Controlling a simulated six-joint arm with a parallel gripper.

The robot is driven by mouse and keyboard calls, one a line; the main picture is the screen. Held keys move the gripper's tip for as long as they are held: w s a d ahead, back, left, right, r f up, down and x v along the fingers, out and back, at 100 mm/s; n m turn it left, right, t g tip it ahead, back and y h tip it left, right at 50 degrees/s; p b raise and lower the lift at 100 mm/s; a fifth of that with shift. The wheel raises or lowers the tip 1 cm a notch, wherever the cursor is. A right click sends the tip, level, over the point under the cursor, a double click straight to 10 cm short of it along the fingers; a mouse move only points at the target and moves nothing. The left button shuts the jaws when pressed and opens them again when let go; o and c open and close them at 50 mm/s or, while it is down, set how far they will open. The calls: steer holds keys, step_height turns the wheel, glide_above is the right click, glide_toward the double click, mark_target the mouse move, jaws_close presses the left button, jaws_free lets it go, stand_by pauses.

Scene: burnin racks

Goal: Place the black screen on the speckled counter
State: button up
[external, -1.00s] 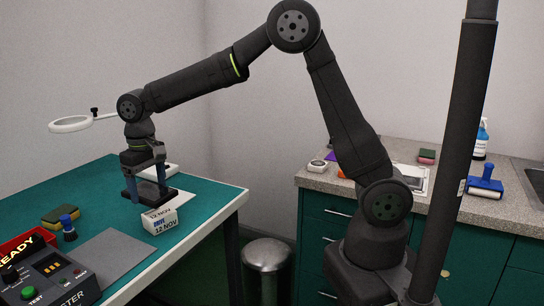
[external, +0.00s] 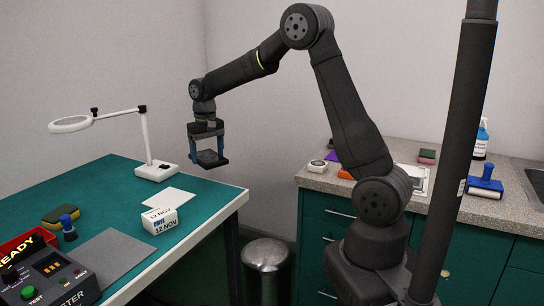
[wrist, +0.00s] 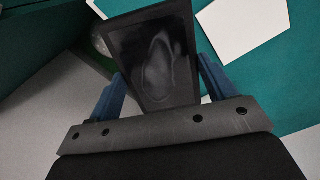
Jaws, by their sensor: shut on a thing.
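My gripper (external: 207,152) is shut on the black screen (external: 211,160) and holds it in the air just past the right edge of the green table. In the wrist view the black screen (wrist: 155,58) sits between the two blue fingers, with faint smears on its face. The speckled counter (external: 318,180) stands to the right, behind my arm's lower links, which hide part of it.
On the green table (external: 120,200) are a white card (external: 168,197), a white box (external: 160,220), a magnifier lamp (external: 147,150) and a tester (external: 40,275). A metal bin (external: 267,262) stands between table and counter. The counter holds a sponge (external: 427,156), a blue roller (external: 485,186) and a spray bottle (external: 481,140).

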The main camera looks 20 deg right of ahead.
steer(key=w+d+m, duration=0.1)
steer(key=w+d, duration=0.2)
steer(key=d, duration=0.4)
steer(key=w+d+f+m, duration=0.15)
steer(key=w+d, duration=0.25)
steer(key=d, duration=0.4)
steer(key=w+d+m, duration=0.2)
steer(key=w+d, duration=0.1)
steer(key=d, duration=0.4)
steer(key=s+d+m, duration=0.1)
steer(key=d+m, duration=0.1)
steer(key=d, duration=0.7)
steer(key=d+m, duration=0.3)
steer(key=d, duration=0.6)
steer(key=s+d+m, duration=0.1)
steer(key=d+m, duration=0.1)
steer(key=d, duration=0.7)
steer(key=shift+s+f+m, duration=0.1)
steer(key=shift+s+m, duration=0.25)
steer(key=s+d+r+m, duration=0.1)
steer(key=s+d+m, duration=1.8)
steer(key=s+d, duration=0.2)
steer(key=shift+w+f, duration=0.1)
steer(key=shift+f, duration=2.9)
steer(key=shift+f, duration=0.4)
steer(key=o, duration=1.2)
